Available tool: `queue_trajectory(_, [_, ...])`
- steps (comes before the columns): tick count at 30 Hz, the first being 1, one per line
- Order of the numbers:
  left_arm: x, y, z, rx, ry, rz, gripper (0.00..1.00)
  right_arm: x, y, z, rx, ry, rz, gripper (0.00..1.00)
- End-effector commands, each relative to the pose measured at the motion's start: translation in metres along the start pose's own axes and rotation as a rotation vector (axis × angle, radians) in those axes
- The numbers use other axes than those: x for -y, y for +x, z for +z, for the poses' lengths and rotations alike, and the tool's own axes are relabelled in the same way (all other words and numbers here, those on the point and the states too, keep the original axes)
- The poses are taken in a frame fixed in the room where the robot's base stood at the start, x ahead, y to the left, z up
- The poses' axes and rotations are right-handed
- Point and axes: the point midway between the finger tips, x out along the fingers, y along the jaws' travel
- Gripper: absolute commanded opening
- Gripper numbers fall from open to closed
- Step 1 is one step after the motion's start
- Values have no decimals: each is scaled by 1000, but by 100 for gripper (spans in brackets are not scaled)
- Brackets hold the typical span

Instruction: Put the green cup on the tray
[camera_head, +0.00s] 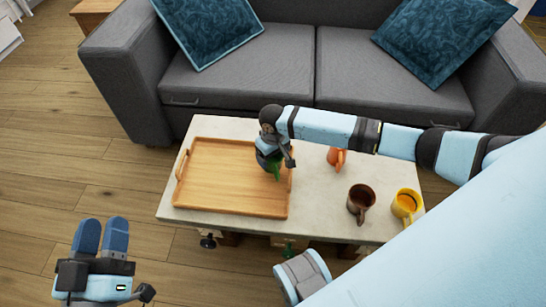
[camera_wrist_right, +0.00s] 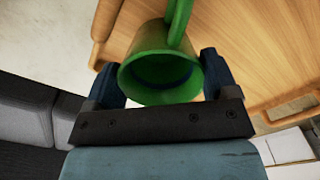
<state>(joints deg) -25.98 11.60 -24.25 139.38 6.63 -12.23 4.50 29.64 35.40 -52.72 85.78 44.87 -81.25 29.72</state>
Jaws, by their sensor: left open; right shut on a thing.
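The green cup (camera_wrist_right: 158,72) is between the two fingers of my right gripper (camera_wrist_right: 160,80), which is shut on it. In the head view the right gripper (camera_head: 272,160) covers most of the cup, and only a green part (camera_head: 276,170) shows. The wooden tray (camera_head: 220,190) lies on the left part of the low table. The cup is over the right end of the tray; I cannot tell whether it touches the tray. The tray also shows below the cup in the right wrist view (camera_wrist_right: 235,35). My left gripper (camera_head: 101,238) is open and empty, over the floor left of the table.
On the pale table (camera_head: 320,215), right of the tray, stand an orange cup (camera_head: 337,158), a brown mug (camera_head: 360,200) and a yellow mug (camera_head: 405,205). A grey sofa (camera_head: 280,80) with blue cushions stands behind the table. The middle and left of the tray are clear.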

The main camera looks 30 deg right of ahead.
Motion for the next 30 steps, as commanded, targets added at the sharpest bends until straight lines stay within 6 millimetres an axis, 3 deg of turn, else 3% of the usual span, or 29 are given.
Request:
queue_trajectory(11, [0, 0, -1, 2, 1, -1, 43, 0, 4, 0, -1, 1, -1, 52])
queue_trajectory(12, [0, 0, -1, 0, 1, -1, 43, 0, 4, 0, -1, 1, -1, 87])
queue_trajectory(14, [0, 0, -1, 0, 1, -1, 43, 0, 4, 0, -1, 1, -1, 100])
queue_trajectory(23, [0, 0, 2, 7, 0, -1, 43, 0, 0, 0, -2, -1, 0, 100])
queue_trajectory(29, [-4, 1, -22, -54, 7, -4, 43, 0, -36, 0, -2, -1, 0, 100])
queue_trajectory(30, [0, 0, -16, -25, 11, -17, 43, 0, -45, -1, -3, -1, 0, 100])
